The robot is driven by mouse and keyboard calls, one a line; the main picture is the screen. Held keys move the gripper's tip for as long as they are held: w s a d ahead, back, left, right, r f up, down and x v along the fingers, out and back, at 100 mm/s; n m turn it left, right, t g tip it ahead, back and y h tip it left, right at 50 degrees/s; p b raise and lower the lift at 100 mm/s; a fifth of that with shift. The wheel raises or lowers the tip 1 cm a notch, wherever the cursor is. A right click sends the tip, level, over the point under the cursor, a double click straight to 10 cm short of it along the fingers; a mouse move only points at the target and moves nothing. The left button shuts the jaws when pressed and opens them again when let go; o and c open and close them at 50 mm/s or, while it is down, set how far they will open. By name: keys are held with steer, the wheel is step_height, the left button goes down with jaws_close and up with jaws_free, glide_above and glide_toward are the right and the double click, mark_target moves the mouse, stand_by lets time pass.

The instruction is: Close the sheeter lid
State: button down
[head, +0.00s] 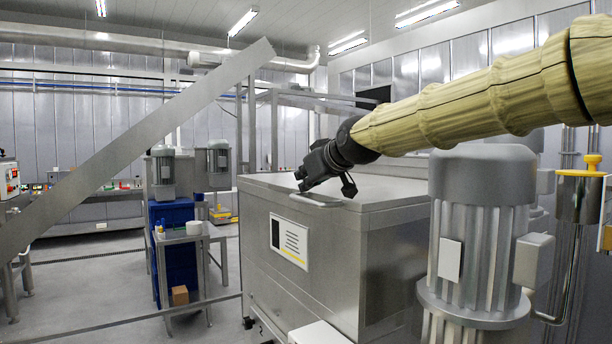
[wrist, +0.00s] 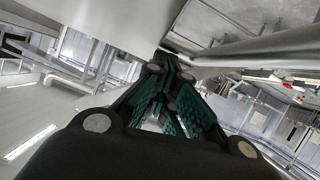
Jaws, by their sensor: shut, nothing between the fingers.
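The sheeter (head: 300,255) is a large grey metal box with a label on its front. Its lid (head: 385,195) lies flat across the top, and no gap shows along the visible edges. A pale handle (head: 316,201) sticks out from the lid's front edge. My gripper (head: 300,186) is just above and beside the handle, with its fingers pointing down to the left. In the wrist view my gripper (wrist: 160,68) has its green-padded fingers drawn together, with a grey bar (wrist: 255,48) close by the tips. I cannot tell whether they touch it.
A grey motor (head: 478,225) stands right of the sheeter, beneath my arm. A slanted metal beam (head: 130,150) crosses the left foreground.

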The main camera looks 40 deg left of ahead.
steer(key=r+p, duration=0.1)
steer(key=r, duration=0.2)
steer(key=shift+w+a+r+p, duration=0.15)
steer(key=shift+a+p, duration=0.25)
steer(key=b+v, duration=0.3)
steer(key=v, duration=0.7)
steer(key=shift+w+d+r, duration=0.2)
steer(key=shift+d+r, duration=0.1)
steer(key=shift+r, duration=0.05)
steer(key=shift+w, duration=0.1)
